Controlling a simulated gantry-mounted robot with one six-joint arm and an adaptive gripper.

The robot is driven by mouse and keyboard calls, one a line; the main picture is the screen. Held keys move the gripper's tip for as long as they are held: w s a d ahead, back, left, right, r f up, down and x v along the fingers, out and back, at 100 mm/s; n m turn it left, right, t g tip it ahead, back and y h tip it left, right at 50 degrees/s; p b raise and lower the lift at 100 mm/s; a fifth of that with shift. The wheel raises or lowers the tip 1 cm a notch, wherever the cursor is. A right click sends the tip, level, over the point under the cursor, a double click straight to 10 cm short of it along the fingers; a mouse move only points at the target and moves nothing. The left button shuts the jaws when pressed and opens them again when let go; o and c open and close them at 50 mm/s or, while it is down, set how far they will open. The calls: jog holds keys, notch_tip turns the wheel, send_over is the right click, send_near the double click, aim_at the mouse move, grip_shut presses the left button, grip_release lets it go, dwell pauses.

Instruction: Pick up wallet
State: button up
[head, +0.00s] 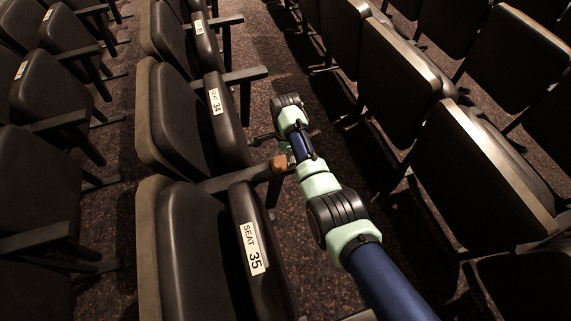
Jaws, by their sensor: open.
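A small brown block-like thing, which looks like the wallet (279,161), rests at the front end of the armrest between seat 34 and seat 35, near the picture's middle. My gripper (272,142) is small and dark at the far end of my blue and pale-green arm, just above and beside the wallet in the picture. It is open and holds nothing that I can see. The fingers are partly lost against the dark floor and my wrist. I cannot tell the exact gap between them and the wallet.
Seat 34 (184,118) and seat 35 (203,240) stand left of the arm, with their armrest (237,179) between them. Another row of seat backs (486,160) stands close on the right. The carpeted aisle (318,268) between the rows is narrow.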

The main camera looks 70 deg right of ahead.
notch_tip(320, 180, down, 4)
jog(key=shift+a+r+b, duration=0.1)
jog(key=shift+b, duration=0.75)
jog(key=shift+r, duration=0.15)
jog(key=shift+c, duration=0.4)
jog(key=c, duration=1.2)
jog(key=shift+r, duration=0.1)
notch_tip(320, 180, up, 20)
jog(key=p, duration=1.1)
